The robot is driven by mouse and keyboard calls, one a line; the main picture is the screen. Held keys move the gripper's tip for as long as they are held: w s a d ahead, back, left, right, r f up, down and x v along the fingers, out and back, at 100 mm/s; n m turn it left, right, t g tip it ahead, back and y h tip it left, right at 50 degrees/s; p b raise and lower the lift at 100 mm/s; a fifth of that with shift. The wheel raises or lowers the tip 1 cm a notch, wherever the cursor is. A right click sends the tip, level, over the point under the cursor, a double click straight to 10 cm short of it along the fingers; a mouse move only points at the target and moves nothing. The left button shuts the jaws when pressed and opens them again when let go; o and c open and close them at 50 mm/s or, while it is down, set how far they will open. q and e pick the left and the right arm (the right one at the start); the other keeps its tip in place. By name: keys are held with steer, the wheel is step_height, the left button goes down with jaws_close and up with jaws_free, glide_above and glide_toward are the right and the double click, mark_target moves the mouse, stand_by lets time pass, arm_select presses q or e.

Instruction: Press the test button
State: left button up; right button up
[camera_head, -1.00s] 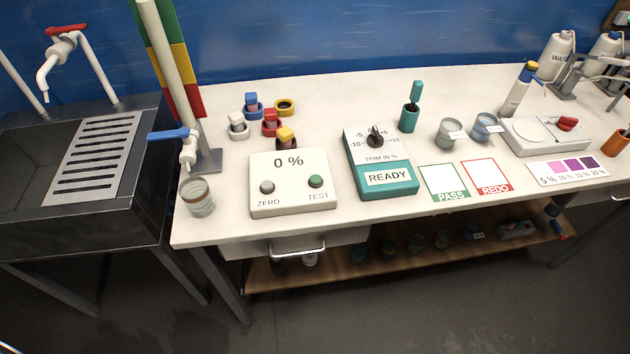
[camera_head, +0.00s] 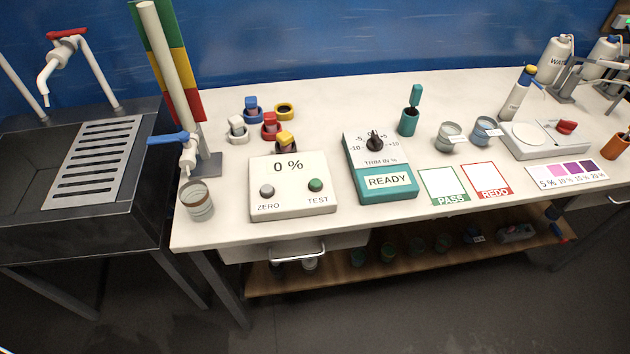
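The green test button (camera_head: 316,185) sits at the lower right of the white meter box (camera_head: 292,208), above the word TEST. A grey button (camera_head: 267,191) sits at its lower left, above ZERO. The meter's display (camera_head: 288,166) reads 0 %. A yellow-topped plug (camera_head: 286,140) stands at the box's back edge. Neither of my grippers shows in the head view, and nothing covers the test button.
A teal trim box (camera_head: 388,182) reading READY stands right of the meter. A cup (camera_head: 197,202) stands left, under a blue-handled tap (camera_head: 170,137). PASS (camera_head: 444,186) and REDO (camera_head: 486,181) cards lie farther right. The bench front edge is clear.

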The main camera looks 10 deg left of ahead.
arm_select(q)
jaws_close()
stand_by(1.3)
